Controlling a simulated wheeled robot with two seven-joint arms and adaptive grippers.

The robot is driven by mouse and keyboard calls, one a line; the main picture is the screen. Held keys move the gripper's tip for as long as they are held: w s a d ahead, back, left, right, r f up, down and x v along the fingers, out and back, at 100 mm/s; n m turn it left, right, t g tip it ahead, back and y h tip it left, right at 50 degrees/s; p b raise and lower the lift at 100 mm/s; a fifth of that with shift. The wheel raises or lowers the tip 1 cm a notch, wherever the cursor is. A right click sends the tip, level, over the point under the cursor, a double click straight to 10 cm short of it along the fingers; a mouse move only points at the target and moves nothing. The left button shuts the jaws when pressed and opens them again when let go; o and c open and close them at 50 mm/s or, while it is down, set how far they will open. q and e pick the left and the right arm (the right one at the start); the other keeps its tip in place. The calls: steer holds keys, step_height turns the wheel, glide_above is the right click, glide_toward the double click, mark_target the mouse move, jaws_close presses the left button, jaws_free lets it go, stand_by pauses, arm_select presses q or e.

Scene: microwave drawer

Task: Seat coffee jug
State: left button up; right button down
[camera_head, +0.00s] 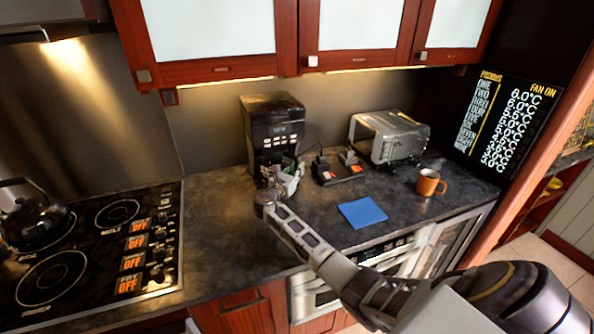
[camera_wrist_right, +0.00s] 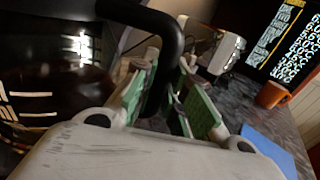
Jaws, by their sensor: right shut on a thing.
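The black coffee machine (camera_head: 275,130) stands on the counter against the back wall. My right gripper (camera_head: 284,178) is in front of its lower part. In the right wrist view my right gripper (camera_wrist_right: 167,92) is shut on the black handle (camera_wrist_right: 168,35) of the coffee jug, with green pads on both sides of it. The jug's dark glass body (camera_wrist_right: 50,95) fills the left of that view. In the head view the jug is mostly hidden by the gripper and machine, so I cannot tell if it is fully seated. My left gripper is not in view.
A toaster oven (camera_head: 390,138), a small black-and-red device (camera_head: 338,170), a blue mat (camera_head: 362,212) and an orange mug (camera_head: 429,183) are to the right. A stove (camera_head: 95,245) with a kettle (camera_head: 35,220) is left. Counter left of the machine is clear.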

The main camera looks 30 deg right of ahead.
steer(key=shift+r+p, duration=0.2)
steer(key=shift+p, duration=0.15)
stand_by(0.3)
steer(key=shift+f+p, duration=0.3)
steer(key=shift+p, duration=0.05)
stand_by(1.4)
steer(key=c, duration=1.3)
jaws_free()
steer(key=shift+c, duration=0.2)
steer(key=shift+s+f, duration=0.1)
steer(key=shift+f, duration=0.05)
steer(key=v, duration=1.2)
